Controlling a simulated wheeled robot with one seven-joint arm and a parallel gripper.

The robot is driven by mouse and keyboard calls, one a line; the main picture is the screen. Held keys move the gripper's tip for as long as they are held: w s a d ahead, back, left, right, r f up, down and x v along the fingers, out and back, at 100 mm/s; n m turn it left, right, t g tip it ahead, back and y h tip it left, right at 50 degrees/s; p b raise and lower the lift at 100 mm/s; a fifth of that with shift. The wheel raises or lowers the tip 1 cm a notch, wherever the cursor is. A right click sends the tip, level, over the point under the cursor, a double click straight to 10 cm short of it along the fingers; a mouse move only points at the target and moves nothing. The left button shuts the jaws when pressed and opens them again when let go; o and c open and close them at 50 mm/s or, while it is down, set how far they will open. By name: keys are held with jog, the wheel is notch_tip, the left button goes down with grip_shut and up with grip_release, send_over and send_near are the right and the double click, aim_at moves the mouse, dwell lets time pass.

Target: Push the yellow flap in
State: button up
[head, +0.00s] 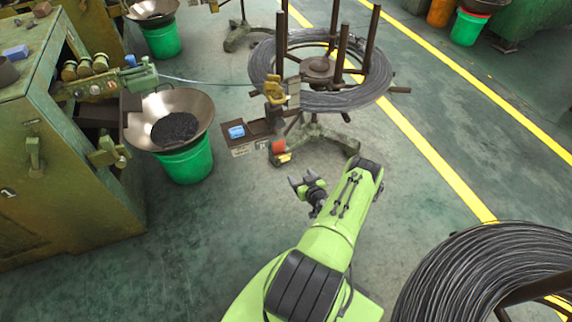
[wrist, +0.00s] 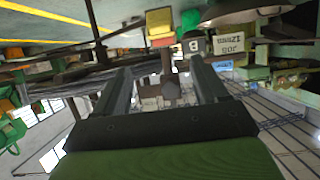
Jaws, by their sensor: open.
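A small red and yellow piece stands low by the foot of the wire stand; its yellow flap (head: 284,158) is under the red part in the head view. In the wrist view, which looks upside down, the yellow flap (wrist: 160,20) is at the top centre, beyond the fingertips. Another yellow part (head: 274,90) sits higher on the stand. My gripper (head: 302,183) is open and empty, to the front and right of the red and yellow piece, apart from it. In the wrist view, the fingers of my gripper (wrist: 160,72) frame a dark post.
A wire coil (head: 345,98) on its stand is behind. A green bucket (head: 188,165) under a metal bowl and a green machine (head: 50,165) are left. A second coil (head: 480,270) is at the front right. A labelled box (head: 243,150) stands beside the flap. Floor before the flap is clear.

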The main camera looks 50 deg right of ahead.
aim_at(285, 158)
jog(key=b+x, duration=0.7)
jog(key=x, duration=0.8)
jog(key=shift+w+f, duration=0.2)
jog(key=shift+w, duration=0.05)
jog(key=shift+d+r, duration=0.1)
